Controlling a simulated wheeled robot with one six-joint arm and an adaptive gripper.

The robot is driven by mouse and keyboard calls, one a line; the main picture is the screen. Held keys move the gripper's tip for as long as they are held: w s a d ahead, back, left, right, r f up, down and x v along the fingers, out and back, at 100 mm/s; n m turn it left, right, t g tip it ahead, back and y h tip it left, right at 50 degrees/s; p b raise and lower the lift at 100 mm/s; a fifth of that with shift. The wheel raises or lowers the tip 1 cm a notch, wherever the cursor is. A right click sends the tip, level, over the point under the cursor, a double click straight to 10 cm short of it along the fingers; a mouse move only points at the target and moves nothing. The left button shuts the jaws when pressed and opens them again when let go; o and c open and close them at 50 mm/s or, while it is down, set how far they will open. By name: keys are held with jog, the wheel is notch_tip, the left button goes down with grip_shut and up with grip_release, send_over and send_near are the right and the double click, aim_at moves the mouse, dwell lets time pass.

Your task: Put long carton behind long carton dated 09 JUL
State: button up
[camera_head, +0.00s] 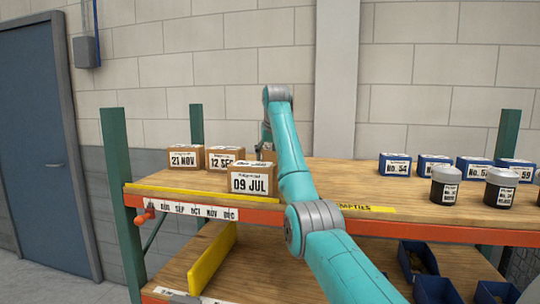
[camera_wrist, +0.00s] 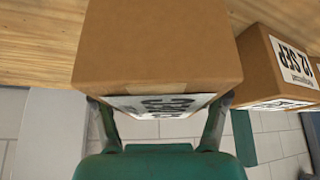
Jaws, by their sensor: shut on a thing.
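The long carton dated 09 JUL (camera_head: 253,181) is a brown box with a white label at the front edge of the upper shelf. My gripper (camera_head: 264,146) is behind it, partly hidden by my arm. It is shut on a brown carton (camera_wrist: 158,45), which fills the middle of the wrist view between the two fingers (camera_wrist: 160,112). Its label is foreshortened and seems to read DEC. In the head view only a small part of this carton (camera_head: 268,155) shows behind the 09 JUL carton. I cannot tell whether it touches the shelf.
Cartons dated 12 SEP (camera_head: 221,157) and 21 NOV (camera_head: 185,158) stand to the left; the 12 SEP carton (camera_wrist: 280,70) is close beside the held one in the wrist view. A yellow strip (camera_head: 200,193) lines the shelf front. Blue boxes (camera_head: 395,164) and dark jars (camera_head: 444,187) stand right.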

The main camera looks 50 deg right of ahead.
jog(key=shift+f, duration=0.5)
dwell(0.3)
jog(key=o, duration=1.8)
